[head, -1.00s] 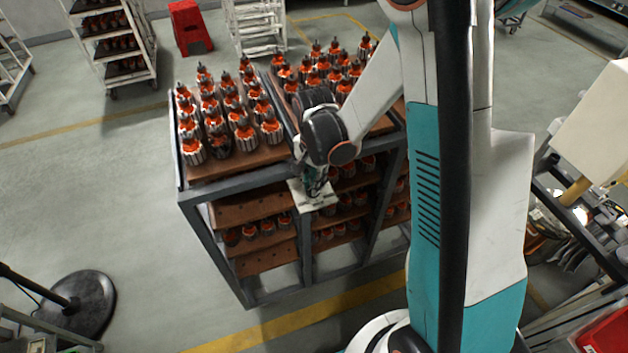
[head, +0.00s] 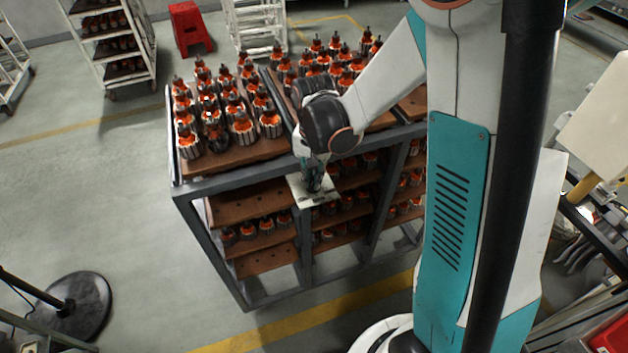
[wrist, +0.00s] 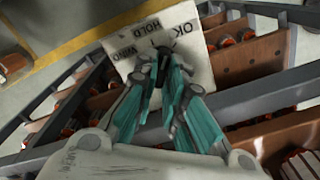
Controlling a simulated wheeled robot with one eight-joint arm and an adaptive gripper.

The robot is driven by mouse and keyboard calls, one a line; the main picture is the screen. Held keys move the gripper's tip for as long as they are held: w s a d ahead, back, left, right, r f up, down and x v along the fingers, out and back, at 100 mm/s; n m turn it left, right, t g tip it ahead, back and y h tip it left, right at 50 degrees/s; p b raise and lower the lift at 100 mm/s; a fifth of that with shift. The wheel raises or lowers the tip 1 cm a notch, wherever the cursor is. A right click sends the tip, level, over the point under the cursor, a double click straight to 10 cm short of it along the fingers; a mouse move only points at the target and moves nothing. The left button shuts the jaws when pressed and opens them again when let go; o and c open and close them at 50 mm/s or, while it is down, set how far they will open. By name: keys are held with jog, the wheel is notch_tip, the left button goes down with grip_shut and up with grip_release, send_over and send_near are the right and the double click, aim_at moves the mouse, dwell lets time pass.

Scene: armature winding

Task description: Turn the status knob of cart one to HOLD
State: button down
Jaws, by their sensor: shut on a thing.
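The cart (head: 240,180) is a dark grey frame with wooden shelves of orange-and-silver armatures. A pale status plate (head: 298,190) is fixed at its near side; in the wrist view the plate (wrist: 203,62) carries the words OK, HOLD and a third label that looks like WIND. The small dark status knob (wrist: 163,50) is at the plate's middle, mostly hidden by the fingertips. My gripper (wrist: 165,64) is shut on the knob; in the head view my gripper (head: 314,186) is over the plate. I cannot tell for sure which label the knob points to.
The cart's top rail (head: 235,180) runs beside my wrist, with armatures standing just behind it. A black round stand base (head: 85,303) is on the floor at left. A red stool (head: 190,28) and white racks stand at the back.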

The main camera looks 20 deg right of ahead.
aim_at(313, 179)
jog(key=n+b, duration=0.2)
jog(key=n, duration=0.1)
jog(key=shift+f+n, duration=0.1)
jog(key=shift+n, duration=0.2)
jog(key=shift+a+n+b, duration=0.1)
jog(key=shift+n+b, duration=0.7)
jog(key=shift+n, duration=0.9)
jog(key=c, duration=1.7)
grip_release()
jog(key=shift+o, duration=0.2)
jog(key=shift+r, duration=0.2)
notch_tip(313, 179, up, 12)
jog(key=shift+f, duration=0.1)
